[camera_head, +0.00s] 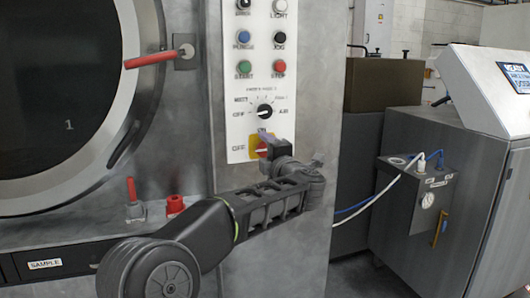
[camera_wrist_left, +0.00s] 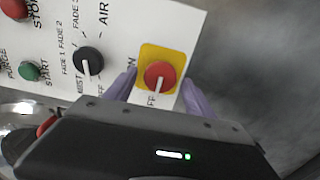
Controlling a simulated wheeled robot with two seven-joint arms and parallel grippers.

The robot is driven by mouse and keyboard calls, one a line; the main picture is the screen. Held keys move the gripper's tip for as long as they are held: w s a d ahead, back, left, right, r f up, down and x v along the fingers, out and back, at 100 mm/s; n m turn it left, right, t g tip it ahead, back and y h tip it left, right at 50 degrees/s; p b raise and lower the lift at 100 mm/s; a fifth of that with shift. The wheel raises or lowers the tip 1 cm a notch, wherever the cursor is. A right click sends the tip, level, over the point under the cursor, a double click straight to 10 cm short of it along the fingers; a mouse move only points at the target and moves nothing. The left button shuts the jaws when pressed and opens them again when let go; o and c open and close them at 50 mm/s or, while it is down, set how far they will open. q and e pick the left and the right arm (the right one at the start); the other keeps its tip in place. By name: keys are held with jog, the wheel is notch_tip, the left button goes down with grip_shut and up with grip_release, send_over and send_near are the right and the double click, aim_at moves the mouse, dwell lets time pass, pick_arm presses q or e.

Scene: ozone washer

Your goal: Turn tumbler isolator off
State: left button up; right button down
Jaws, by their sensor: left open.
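The tumbler isolator is a red round knob on a yellow plate (camera_head: 254,141), low on the white control panel in the head view. The knob (camera_wrist_left: 158,72) shows clearly in the left wrist view. Its white mark points down there, toward a partly covered label ending in "FF". In the head view the mark appears to point left, toward "OFF". My left gripper (camera_head: 272,147) is at the isolator and partly covers it. In the left wrist view its purple fingertips (camera_wrist_left: 158,88) are apart, one on each side of the yellow plate. Contact with the knob cannot be told. My right gripper is out of view.
A black selector knob (camera_head: 265,111) sits just above the isolator, with green (camera_head: 244,68) and red (camera_head: 278,67) buttons higher up. A round door (camera_head: 150,30) with a red handle (camera_head: 148,60) is at left. A grey machine (camera_head: 440,150) stands at right.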

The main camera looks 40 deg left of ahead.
pick_arm(q)
jog(key=v, duration=0.7)
jog(key=shift+d, duration=0.3)
jog(key=shift+s, duration=0.15)
